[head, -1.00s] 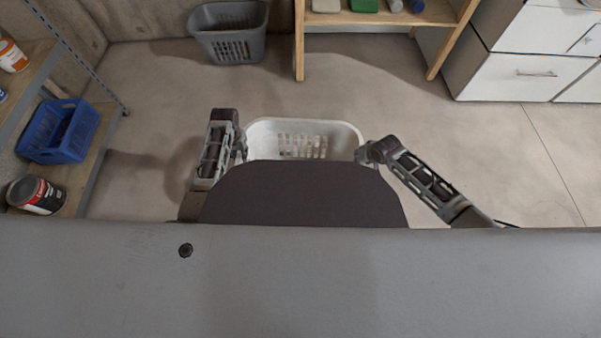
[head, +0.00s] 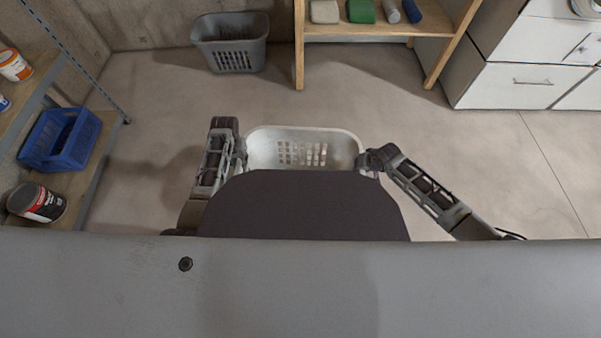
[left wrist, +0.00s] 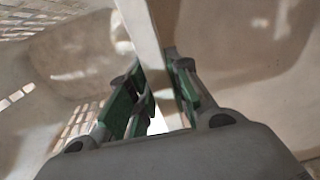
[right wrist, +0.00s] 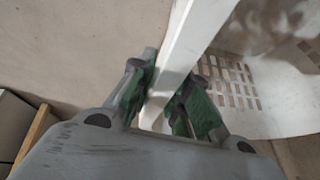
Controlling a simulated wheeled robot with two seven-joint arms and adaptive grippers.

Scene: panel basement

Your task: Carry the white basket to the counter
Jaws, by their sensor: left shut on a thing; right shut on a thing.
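The white basket (head: 303,134) is in front of my body in the head view, between my two grippers. Its near side is hidden behind my own dark body part. My left gripper (head: 240,152) is shut on the basket's left rim; the left wrist view shows the rim (left wrist: 143,30) between the green-padded fingers (left wrist: 160,95). My right gripper (head: 364,160) is shut on the right rim; the right wrist view shows the rim (right wrist: 190,40) between its fingers (right wrist: 168,95). The basket looks level and I see nothing in it. Its height above the floor is hard to tell.
A grey basket (head: 232,56) stands on the floor by the back wall. A wooden shelf (head: 385,29) stands at the back, with white drawers (head: 520,87) right of it. A left shelf holds a blue crate (head: 62,140) and cans (head: 38,203). The floor between is clear.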

